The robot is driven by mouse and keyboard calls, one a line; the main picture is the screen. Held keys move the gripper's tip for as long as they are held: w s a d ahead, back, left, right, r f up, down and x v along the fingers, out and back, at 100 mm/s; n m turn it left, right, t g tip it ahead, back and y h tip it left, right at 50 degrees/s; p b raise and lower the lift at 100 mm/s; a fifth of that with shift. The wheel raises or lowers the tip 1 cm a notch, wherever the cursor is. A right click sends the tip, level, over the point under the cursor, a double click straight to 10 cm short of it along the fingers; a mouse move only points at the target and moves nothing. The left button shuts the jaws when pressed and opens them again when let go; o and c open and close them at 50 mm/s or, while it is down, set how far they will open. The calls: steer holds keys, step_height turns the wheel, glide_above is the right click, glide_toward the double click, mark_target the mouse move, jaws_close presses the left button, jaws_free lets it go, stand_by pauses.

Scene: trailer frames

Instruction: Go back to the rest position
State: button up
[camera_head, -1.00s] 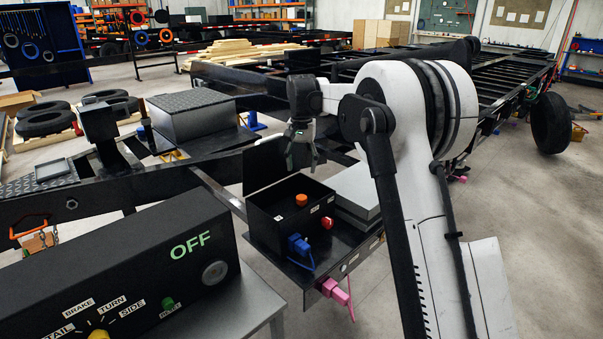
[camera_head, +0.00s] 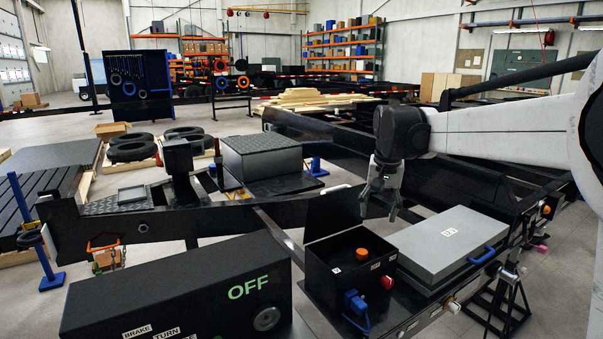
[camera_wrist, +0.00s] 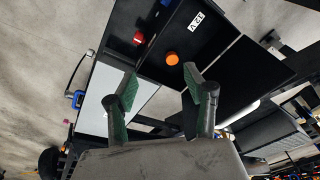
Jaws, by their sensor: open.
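My gripper (camera_head: 380,199) hangs fingers-down in the head view, above and behind the right side of an open black box (camera_head: 335,285). In the wrist view my gripper (camera_wrist: 160,88) has its two green-padded fingers spread apart with nothing between them. The black box carries an orange knob (camera_head: 362,254), a red knob (camera_head: 387,282) and a blue connector (camera_head: 354,302). The orange knob also shows in the wrist view (camera_wrist: 172,58), beyond the fingertips and not touched. My white arm reaches in from the right edge of the head view.
A grey case (camera_head: 450,247) with a blue handle lies right of the black box. A black control panel reading OFF (camera_head: 180,295) fills the front left. The dark trailer frame (camera_head: 300,130) runs behind, with a checkered metal box (camera_head: 262,158) on it. Floor shows at the left.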

steer(key=s+n+t, duration=0.2)
steer(key=s+t, duration=0.2)
steer(key=s, duration=2.2)
steer(key=s+f+n+t, duration=0.1)
steer(key=s+f, duration=0.5)
steer(key=s, duration=0.2)
steer(key=shift+s+f, duration=0.15)
steer(key=shift+f, duration=0.2)
steer(key=shift+c, duration=0.3)
